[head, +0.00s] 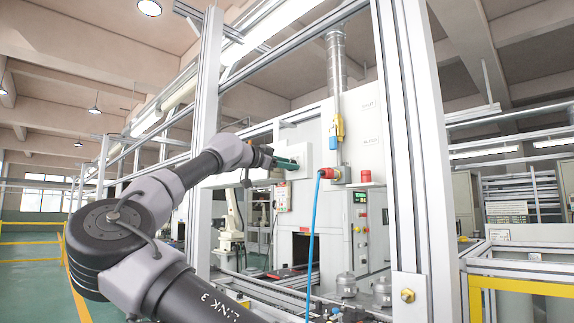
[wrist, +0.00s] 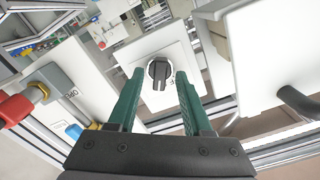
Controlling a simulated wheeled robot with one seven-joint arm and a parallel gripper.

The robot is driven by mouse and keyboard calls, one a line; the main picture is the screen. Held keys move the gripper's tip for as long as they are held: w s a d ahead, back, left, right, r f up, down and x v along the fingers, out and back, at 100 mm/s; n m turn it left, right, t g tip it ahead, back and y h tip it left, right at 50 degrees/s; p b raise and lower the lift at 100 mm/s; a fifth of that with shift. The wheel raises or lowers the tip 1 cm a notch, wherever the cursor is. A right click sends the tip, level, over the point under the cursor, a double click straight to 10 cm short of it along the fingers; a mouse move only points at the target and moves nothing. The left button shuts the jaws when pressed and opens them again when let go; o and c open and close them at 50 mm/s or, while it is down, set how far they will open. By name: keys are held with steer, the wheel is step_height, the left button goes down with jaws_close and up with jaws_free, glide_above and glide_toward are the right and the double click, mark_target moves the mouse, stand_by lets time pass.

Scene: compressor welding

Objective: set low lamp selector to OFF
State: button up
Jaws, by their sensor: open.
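In the head view, my gripper (head: 293,163) reaches toward a white box in the frame, and the knob cannot be made out there.
A red connector (wrist: 15,108) with a brass fitting is at the left of the wrist view. A dark rod (wrist: 298,103) is at the right. In the head view, an aluminium post (head: 413,150) and a blue hose (head: 313,240) stand right of my arm.

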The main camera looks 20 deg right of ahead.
jaws_close()
steer(key=shift+n, duration=0.4)
steer(key=n, duration=1.1)
steer(key=shift+w+a, duration=0.1)
steer(key=shift+w, duration=0.1)
stand_by(0.3)
jaws_free()
